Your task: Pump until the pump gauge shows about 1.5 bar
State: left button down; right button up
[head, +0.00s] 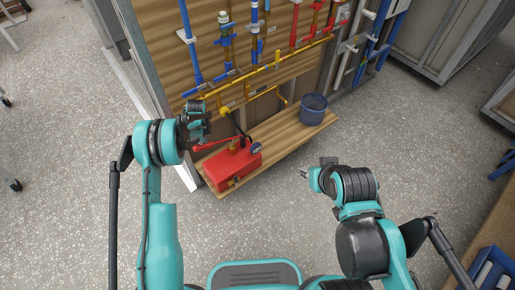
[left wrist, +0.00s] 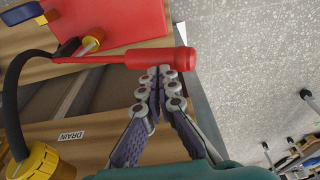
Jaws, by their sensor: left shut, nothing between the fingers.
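The red test pump (head: 232,167) sits on the low wooden shelf. Its red lever (head: 212,145) sticks out to the left, and its thick grip (left wrist: 160,58) shows in the left wrist view. The small round pump gauge (head: 256,147) is at the pump's right side; its reading is too small to make out. My left gripper (head: 196,143) is shut and empty, its fingertips (left wrist: 163,72) right beside the lever's grip; I cannot tell whether they touch it. My right gripper (head: 305,174) is right of the shelf, away from the pump, its fingers too small to judge.
A black hose (left wrist: 18,95) runs from the pump to a yellow fitting (left wrist: 40,162) near a DRAIN label (left wrist: 70,135). A blue bucket (head: 313,108) stands on the shelf's right end. Blue, red and yellow pipes (head: 265,70) cover the wooden wall behind. Floor in front is clear.

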aim_at(203, 145)
pick_arm(q)
jog(key=shift+r, duration=0.3)
jog(key=shift+f, duration=0.1)
notch_tip(203, 145, down, 6)
jog(key=b, duration=0.5)
jog(key=shift+f, duration=0.15)
notch_tip(203, 145, up, 6)
jog(key=p, duration=0.3)
jog(key=shift+f+p, duration=0.1)
jog(key=shift+p, duration=0.3)
jog(key=shift+r, duration=0.45)
